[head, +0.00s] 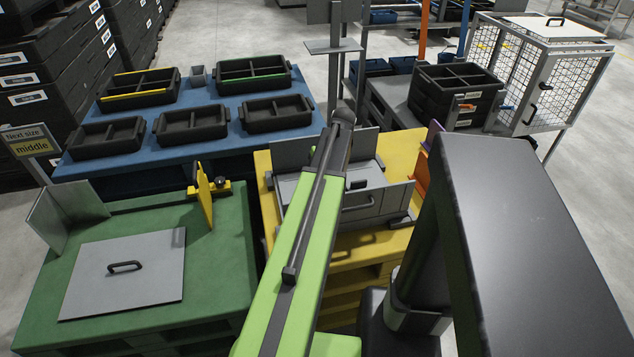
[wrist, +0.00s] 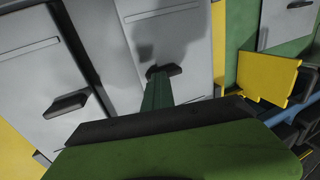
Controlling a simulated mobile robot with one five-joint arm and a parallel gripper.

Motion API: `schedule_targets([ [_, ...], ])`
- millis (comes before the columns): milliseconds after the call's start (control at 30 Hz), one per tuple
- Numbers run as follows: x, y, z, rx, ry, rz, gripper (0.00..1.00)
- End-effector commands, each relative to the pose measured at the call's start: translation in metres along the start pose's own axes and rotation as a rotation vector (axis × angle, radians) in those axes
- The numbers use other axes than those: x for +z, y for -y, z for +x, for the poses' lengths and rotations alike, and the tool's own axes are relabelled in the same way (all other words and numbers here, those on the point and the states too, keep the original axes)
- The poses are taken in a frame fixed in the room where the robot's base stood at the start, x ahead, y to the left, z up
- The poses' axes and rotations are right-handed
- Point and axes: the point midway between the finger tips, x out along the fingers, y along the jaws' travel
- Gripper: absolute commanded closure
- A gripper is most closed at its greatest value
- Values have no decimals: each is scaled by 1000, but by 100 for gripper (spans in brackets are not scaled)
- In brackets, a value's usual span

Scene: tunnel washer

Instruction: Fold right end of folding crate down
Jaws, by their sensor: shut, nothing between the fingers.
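The grey folding crate (head: 370,212) sits on the yellow pallet table in the head view, partly covered by my green arm. A grey panel stands at its back left and another (head: 365,143) at its back right. Dark handles show on its front and top panels. In the wrist view, grey panels (wrist: 95,90) with dark handles fill the left and middle. My gripper (wrist: 157,92) is shut and empty, its green finger reaching over the middle panel beside a dark handle (wrist: 165,70). I cannot tell whether it touches. My gripper is not clearly visible in the head view.
The green table (head: 215,270) at left holds a flat grey plate (head: 125,275) with a handle and a yellow upright piece (head: 204,195). An orange piece (head: 422,175) stands right of the crate. A blue table (head: 185,95) with several black trays lies behind.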

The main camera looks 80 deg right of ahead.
Motion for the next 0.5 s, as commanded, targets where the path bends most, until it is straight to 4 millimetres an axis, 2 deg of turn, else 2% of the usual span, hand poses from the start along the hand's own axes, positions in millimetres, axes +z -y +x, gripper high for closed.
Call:
schedule_targets([
  [100,3,-7,6,12,8,4,100],
  [500,5,-8,8,11,10,7,100],
])
